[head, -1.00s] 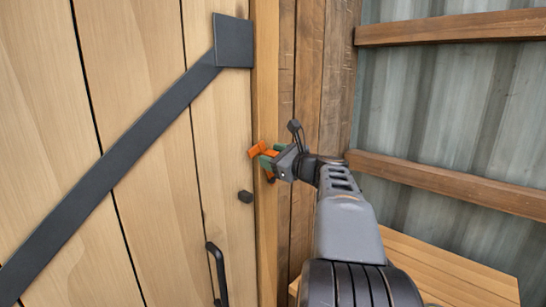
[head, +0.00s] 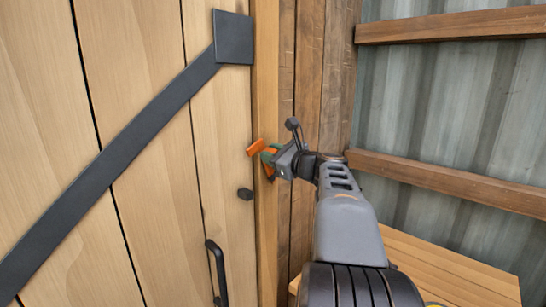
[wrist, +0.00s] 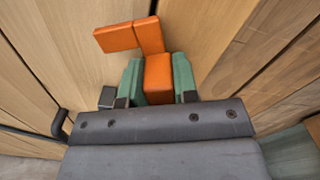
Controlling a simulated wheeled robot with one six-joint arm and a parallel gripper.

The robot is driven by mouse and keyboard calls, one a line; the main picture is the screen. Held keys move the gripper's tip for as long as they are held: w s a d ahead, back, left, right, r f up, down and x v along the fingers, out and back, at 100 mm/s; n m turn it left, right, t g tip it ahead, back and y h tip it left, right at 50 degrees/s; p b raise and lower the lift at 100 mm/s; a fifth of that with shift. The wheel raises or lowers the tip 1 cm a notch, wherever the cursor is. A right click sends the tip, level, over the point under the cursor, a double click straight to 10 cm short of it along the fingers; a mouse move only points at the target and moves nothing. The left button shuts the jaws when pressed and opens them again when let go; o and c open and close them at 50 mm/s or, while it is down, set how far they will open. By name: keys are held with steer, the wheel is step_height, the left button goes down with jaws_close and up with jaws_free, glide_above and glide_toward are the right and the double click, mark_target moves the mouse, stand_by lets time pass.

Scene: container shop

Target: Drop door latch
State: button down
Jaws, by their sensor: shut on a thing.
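The orange door latch (wrist: 117,37) shows in the wrist view with its arm reaching left over the door edge. It also shows in the head view (head: 256,147) at the door's right edge. My gripper (wrist: 158,82) is shut on the latch's orange block, with one green finger on each side. In the head view my gripper (head: 270,155) partly hides the latch. The wooden door (head: 150,140) stands left of the post (head: 265,90). A dark peg or catch (head: 245,194) sticks out of the door just below and left of the latch.
A black door handle (head: 217,268) is lower on the door. A dark metal brace (head: 110,150) crosses the door. A wooden bench or box top (head: 450,265) is at lower right, below a corrugated wall with wooden rails (head: 450,183).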

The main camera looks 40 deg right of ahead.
steer(key=a+n+b, duration=0.1)
steer(key=b, duration=0.1)
steer(key=a+f+n+b, duration=0.1)
steer(key=b, duration=0.1)
steer(key=f+n+b, duration=0.1)
steer(key=n+b, duration=0.1)
steer(key=b, duration=0.1)
steer(key=shift+s+a+f, duration=0.25)
steer(key=shift+a, duration=0.15)
steer(key=n+b, duration=0.1)
steer(key=b, duration=0.1)
steer(key=a+f+n+b, duration=0.1)
steer(key=b, duration=0.1)
steer(key=shift+s+a+f+n+b, duration=0.15)
steer(key=shift+a+f+n+b, duration=0.15)
steer(key=shift+b, duration=0.1)
steer(key=f+n+b, duration=0.1)
steer(key=b, duration=0.1)
steer(key=a+n+b, duration=0.1)
steer(key=n+b, duration=0.1)
steer(key=b, duration=0.1)
steer(key=shift+s+a+f, duration=0.1)
steer(key=shift+f, duration=0.3)
steer(key=n+b, duration=0.1)
steer(key=f+n+b, duration=0.1)
steer(key=shift+a+b, duration=0.2)
steer(key=shift+b, duration=0.1)
steer(key=shift+f, duration=0.1)
